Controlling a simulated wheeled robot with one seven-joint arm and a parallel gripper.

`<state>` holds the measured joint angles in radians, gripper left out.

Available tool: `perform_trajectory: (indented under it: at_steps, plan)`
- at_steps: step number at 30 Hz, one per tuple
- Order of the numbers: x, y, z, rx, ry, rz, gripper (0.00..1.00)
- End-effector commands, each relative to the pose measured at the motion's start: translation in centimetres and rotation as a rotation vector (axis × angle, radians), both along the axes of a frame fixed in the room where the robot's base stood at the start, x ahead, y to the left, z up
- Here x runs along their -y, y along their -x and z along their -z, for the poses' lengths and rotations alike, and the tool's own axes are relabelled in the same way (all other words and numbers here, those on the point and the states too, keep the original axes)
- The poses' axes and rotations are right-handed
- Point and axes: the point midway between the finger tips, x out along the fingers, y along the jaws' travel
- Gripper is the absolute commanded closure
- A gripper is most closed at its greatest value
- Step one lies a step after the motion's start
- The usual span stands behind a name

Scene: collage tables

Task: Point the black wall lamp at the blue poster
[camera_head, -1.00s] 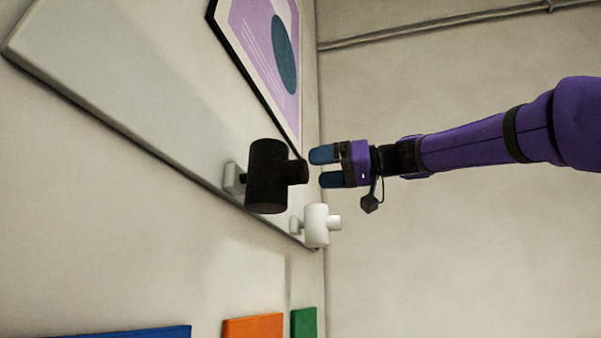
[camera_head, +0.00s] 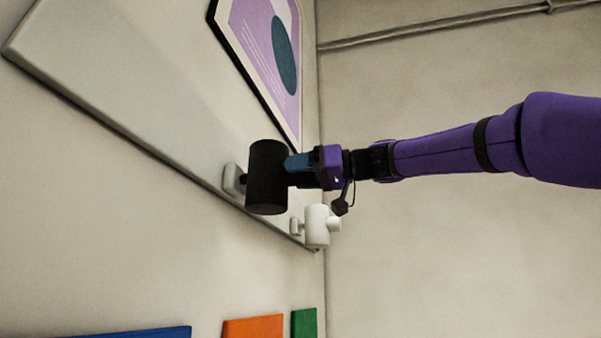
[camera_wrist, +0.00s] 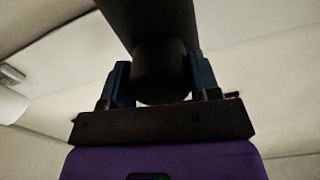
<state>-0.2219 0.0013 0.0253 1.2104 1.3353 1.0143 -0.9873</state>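The black wall lamp (camera_head: 266,178) is a dark cylinder on a pale wall mount, standing close to upright, with a stub on its right side. My gripper (camera_head: 298,168) reaches in from the right and is at that stub. In the wrist view, the lamp's stub (camera_wrist: 161,75) sits between my two fingers, which appear to touch it on both sides, so my gripper (camera_wrist: 161,82) looks shut on it. The blue poster (camera_head: 130,332) shows only its top edge at the bottom left, below the lamp; the rest is out of frame.
A white wall lamp (camera_head: 316,226) is close below and right of my gripper. An orange poster (camera_head: 253,328) and a green poster (camera_head: 304,323) are at the bottom. A framed purple picture (camera_head: 268,55) hangs above. The pale panel (camera_head: 130,100) runs behind the lamps.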

Motion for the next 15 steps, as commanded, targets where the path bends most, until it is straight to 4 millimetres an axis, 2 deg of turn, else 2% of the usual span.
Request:
perform_trajectory:
  at_steps: [7, 15]
  plan:
    - [0.04, -0.03, 0.01, -0.052, -0.019, 0.001, 0.86]
    - [0.06, -0.05, 0.01, -0.283, -0.103, 0.002, 0.86]
